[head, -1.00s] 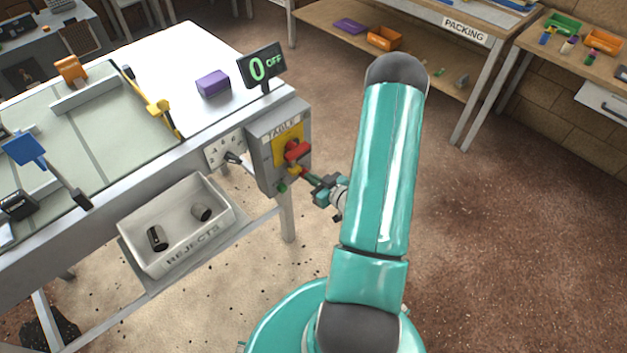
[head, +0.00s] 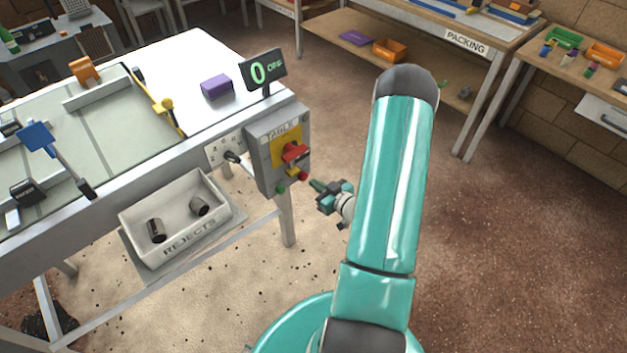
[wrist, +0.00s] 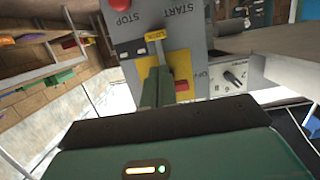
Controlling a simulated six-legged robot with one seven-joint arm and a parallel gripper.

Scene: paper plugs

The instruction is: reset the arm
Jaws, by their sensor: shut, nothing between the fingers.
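My gripper (head: 317,186) is shut and empty, just right of the grey control box (head: 262,160) on the table's end. A small gap shows between its fingertips and the box in the head view. The box has a yellow panel with a red handle (head: 294,152), and red, yellow and green controls below it. In the wrist view my gripper (wrist: 158,85) points toward the yellow panel and hides part of the box front (wrist: 200,45). My teal arm stands in front of the floor on the right in the head view.
A dial plate with a black lever (head: 232,156) is left of the box. The rejects tray (head: 150,250) with two dark cylinders sits below the table. Open floor lies to the right.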

